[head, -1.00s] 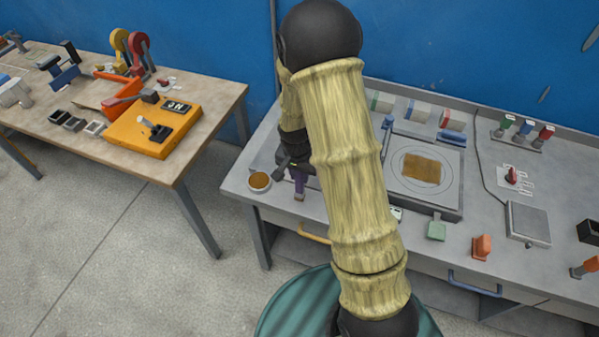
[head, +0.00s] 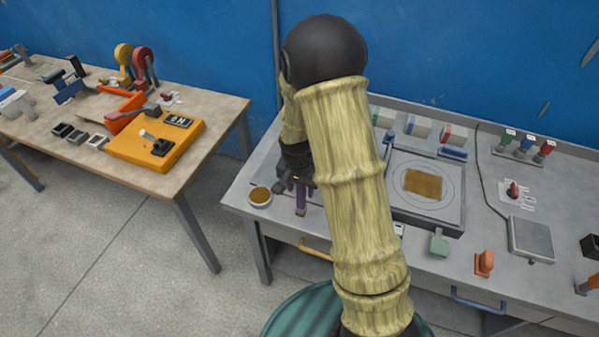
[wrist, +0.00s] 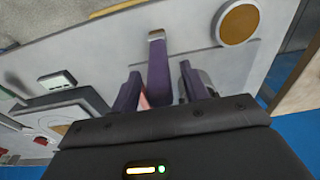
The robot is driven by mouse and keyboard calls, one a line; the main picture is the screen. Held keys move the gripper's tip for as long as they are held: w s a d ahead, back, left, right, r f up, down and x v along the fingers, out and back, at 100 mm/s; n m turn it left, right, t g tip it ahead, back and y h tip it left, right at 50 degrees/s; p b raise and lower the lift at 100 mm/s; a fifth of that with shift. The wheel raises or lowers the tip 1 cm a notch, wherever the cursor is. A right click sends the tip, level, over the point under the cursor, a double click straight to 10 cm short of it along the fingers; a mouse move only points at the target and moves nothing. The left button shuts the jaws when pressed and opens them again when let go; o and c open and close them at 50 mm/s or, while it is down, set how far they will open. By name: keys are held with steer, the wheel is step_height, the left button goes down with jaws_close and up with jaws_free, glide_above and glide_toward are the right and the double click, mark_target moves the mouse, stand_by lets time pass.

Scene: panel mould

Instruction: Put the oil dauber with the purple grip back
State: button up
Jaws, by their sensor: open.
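The oil dauber with the purple grip (head: 301,204) is at the left end of the grey bench, just right of a round dish of amber liquid (head: 259,197). In the wrist view, its purple grip (wrist: 158,80) shows between the two fingers of my gripper (wrist: 160,69), with a tan end pointing away. My gripper (head: 299,183) is open, one finger on each side of the grip, with gaps visible. The dauber's lower part is hidden by my gripper, and I cannot tell whether it touches the bench.
A plate with a brown square (head: 423,184) is right of my arm, which hides part of the bench. A green block (head: 439,246) and an orange stamp (head: 484,262) are near the front edge. A wooden table (head: 60,140) stands left, across a floor gap.

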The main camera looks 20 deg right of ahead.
step_height(320, 180, up, 11)
steer(key=s+b, duration=0.1)
steer(key=shift+a, duration=0.4)
steer(key=shift+f, duration=0.1)
steer(key=s+r+n+t, duration=0.1)
steer(key=s+n, duration=0.6)
steer(key=s, duration=0.6)
steer(key=shift+s+d+r+y, duration=0.15)
steer(key=shift+s+d+y, duration=0.1)
steer(key=shift+d+y, duration=0.2)
